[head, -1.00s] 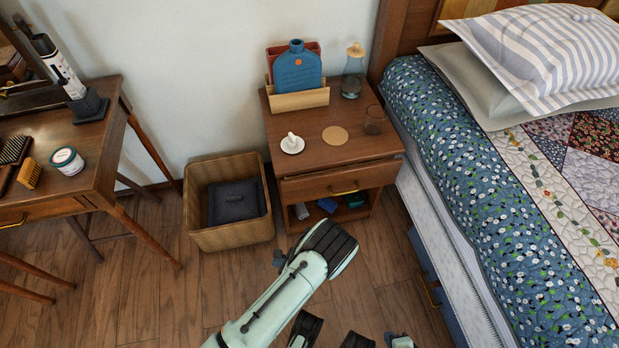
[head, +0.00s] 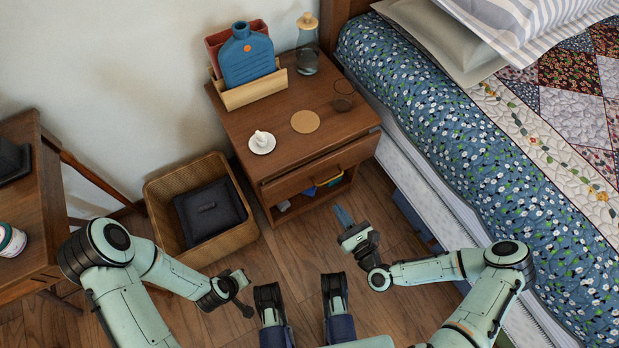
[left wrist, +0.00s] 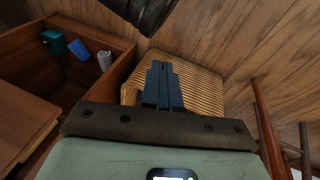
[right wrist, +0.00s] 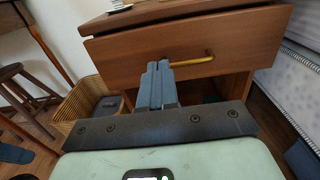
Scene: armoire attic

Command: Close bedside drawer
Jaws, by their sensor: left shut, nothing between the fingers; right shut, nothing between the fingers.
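The bedside table (head: 285,105) stands against the wall beside the bed. Its drawer (head: 318,168) has a wooden front that juts out a little below the tabletop, so it looks slightly open. The right wrist view shows the drawer front (right wrist: 130,58) and its brass handle (right wrist: 192,60) close up. My right gripper (head: 342,214) is shut and empty, pointing at the drawer front; its fingers (right wrist: 158,72) overlap the front left of the handle, and contact cannot be told. My left gripper (head: 245,298) is shut, low in front of the basket; its fingers (left wrist: 163,72) are empty.
A wicker basket (head: 165,225) with a dark folded item stands left of the table. The bed (head: 450,130) closes off the right side.

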